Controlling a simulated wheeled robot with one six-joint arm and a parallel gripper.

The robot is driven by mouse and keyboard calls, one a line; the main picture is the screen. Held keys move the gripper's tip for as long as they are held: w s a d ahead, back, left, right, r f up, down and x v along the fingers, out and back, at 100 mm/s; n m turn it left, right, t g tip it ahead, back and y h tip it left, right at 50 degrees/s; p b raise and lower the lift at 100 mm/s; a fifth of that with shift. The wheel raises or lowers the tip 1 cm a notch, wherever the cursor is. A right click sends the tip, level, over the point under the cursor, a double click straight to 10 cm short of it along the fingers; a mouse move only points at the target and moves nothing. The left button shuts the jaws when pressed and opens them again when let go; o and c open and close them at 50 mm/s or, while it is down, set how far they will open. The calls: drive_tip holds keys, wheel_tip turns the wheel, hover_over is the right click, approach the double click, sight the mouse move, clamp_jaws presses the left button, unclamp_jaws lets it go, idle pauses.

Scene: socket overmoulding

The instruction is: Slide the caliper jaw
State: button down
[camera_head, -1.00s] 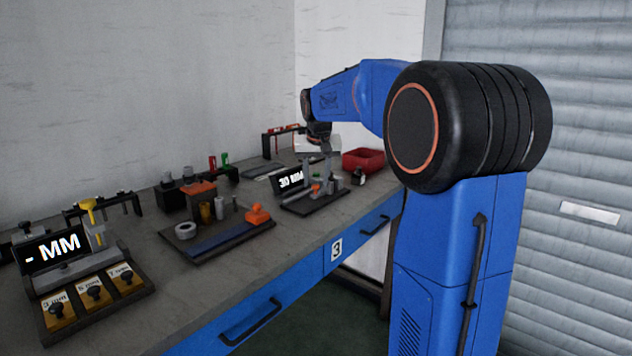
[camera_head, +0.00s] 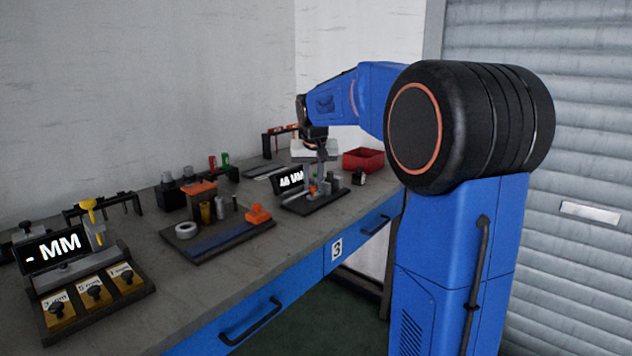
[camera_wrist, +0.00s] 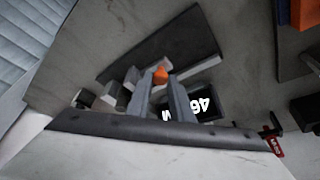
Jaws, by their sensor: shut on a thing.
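The caliper station sits on a dark base plate (camera_head: 318,203) on the bench, with grey upright parts and a small orange piece (camera_head: 313,190) on it. Its black display (camera_head: 289,180) reads about 46 MM. My gripper (camera_head: 320,172) reaches down onto the station from above. In the wrist view, its two grey fingers (camera_wrist: 161,88) are shut at the orange piece (camera_wrist: 160,74), which appears to be part of the sliding jaw. The fingers hide much of the jaw.
A red bin (camera_head: 363,159) stands just behind the station to the right. A tray (camera_head: 215,240) with cylinders and orange blocks lies to its left. At the far left is a second display (camera_head: 56,248) with yellow labelled slots. Tool racks line the wall.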

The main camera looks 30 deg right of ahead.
drive_tip(key=shift+s+a, duration=0.3)
drive_tip(key=shift+a, duration=0.55)
drive_tip(key=c, duration=1.6)
unclamp_jaws()
drive_tip(key=shift+a, duration=0.1)
drive_tip(key=shift+r, duration=0.1)
drive_tip(key=v, duration=1.7)
drive_tip(key=shift+s+a, duration=0.1)
drive_tip(key=shift+s, duration=0.05)
drive_tip(key=s+a+f+n, duration=0.1)
drive_tip(key=s+a+f, duration=0.3)
drive_tip(key=s+f, duration=0.5)
drive_tip(key=s+a+f+n+y, duration=0.1)
drive_tip(key=s+a+f, duration=0.3)
drive_tip(key=s+f, duration=0.6)
drive_tip(key=s+a+f+n, duration=0.3)
drive_tip(key=s+a+f, duration=0.1)
drive_tip(key=s+f, duration=0.6)
drive_tip(key=shift+s+a+f+t+y, duration=0.1)
drive_tip(key=shift+s+t+y, duration=0.1)
drive_tip(key=shift+s, duration=0.75)
drive_tip(key=shift+s+f+t+y, duration=0.1)
drive_tip(key=shift+s+t+y, duration=0.1)
drive_tip(key=shift+s, duration=0.7)
